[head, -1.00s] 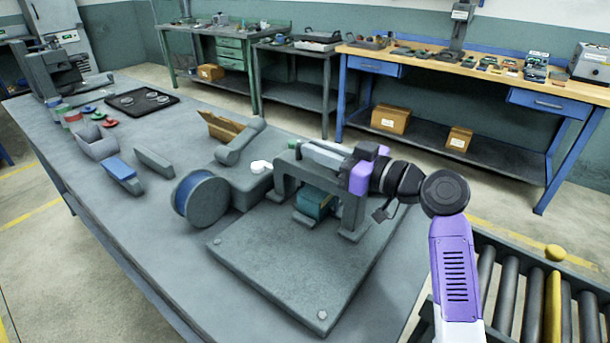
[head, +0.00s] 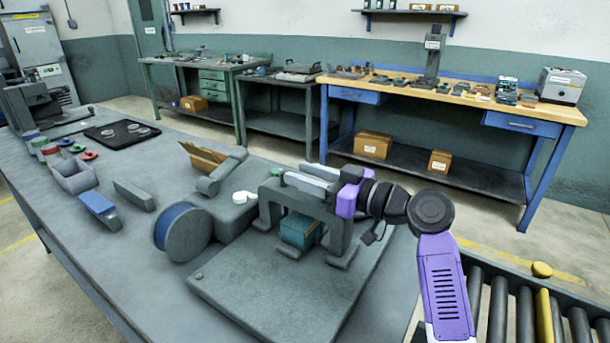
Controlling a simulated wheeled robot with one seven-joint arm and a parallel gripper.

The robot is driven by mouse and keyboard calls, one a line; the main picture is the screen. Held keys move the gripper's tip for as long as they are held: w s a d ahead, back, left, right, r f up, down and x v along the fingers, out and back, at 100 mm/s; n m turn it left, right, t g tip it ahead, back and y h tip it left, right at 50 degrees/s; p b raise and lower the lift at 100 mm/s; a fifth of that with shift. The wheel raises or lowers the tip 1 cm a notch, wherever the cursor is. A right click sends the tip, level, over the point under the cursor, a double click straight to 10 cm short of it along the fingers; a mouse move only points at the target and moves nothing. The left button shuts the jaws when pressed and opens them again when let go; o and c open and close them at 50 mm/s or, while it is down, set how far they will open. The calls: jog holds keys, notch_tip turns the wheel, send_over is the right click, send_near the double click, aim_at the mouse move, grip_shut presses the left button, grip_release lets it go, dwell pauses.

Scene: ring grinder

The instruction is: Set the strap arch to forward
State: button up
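The strap arch (head: 270,217) is a grey frame standing on a wide grey base plate (head: 255,290), over a teal box (head: 299,230). My gripper (head: 305,178) reaches in from the right, with its purple body (head: 346,197) at the right end of the arch. Its pale fingers lie along the top of the arch, pointing left. The body hides part of the arch's right side. I cannot tell whether the fingers touch or grip the arch.
A blue-cored spool (head: 183,228), a white round piece (head: 240,197) and a brown open folder-like piece (head: 203,157) lie left of the arch. A blue-topped block (head: 99,208) and a black tray (head: 122,134) are farther left. A roller conveyor (head: 525,305) is at right.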

jog(key=v, duration=0.7)
jog(key=shift+s+d+b, duration=0.25)
jog(key=shift+d+b, duration=0.05)
jog(key=shift+d, duration=0.1)
